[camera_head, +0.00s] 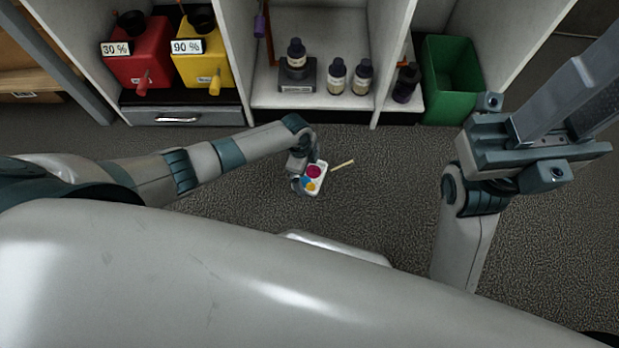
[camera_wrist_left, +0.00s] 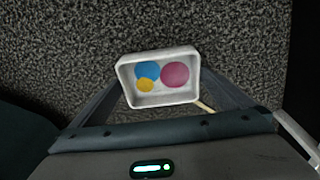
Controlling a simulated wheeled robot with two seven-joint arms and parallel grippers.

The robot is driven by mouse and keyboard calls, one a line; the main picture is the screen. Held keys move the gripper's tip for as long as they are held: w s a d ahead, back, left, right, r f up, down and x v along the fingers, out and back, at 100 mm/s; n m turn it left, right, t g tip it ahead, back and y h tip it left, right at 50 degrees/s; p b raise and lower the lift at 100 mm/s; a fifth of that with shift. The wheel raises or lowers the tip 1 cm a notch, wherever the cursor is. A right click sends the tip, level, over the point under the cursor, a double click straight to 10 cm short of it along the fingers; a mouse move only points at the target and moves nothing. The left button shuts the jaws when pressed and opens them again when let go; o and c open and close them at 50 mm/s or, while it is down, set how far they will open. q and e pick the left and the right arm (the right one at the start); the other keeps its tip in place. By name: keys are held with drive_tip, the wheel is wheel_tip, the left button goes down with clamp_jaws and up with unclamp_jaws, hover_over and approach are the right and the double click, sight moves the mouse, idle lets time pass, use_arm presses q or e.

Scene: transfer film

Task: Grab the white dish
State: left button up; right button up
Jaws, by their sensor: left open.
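The white dish (camera_head: 318,183) is a small rectangular tray with blue, yellow and magenta round patches inside, over the dark speckled floor. It also shows in the left wrist view (camera_wrist_left: 160,101), with its open side facing the camera. My left gripper (camera_head: 307,175) is at the dish and partly covers it in the head view. In the left wrist view its open fingers (camera_wrist_left: 165,80) lie on either side of the dish. Contact cannot be told. My right gripper (camera_head: 570,95) is raised at the right, away from the dish; its fingertips run out of view.
A thin pale stick (camera_head: 343,165) lies beside the dish. Behind stand shelves with a red container (camera_head: 138,52), a yellow container (camera_head: 203,58), several small bottles (camera_head: 337,78) and a green bin (camera_head: 450,68). The floor between is mostly clear.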

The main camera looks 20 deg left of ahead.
use_arm(q)
drive_tip(key=shift+f, duration=0.35)
drive_tip(key=c, duration=0.8)
drive_tip(key=shift+o, duration=0.2)
drive_tip(key=shift+r, duration=0.15)
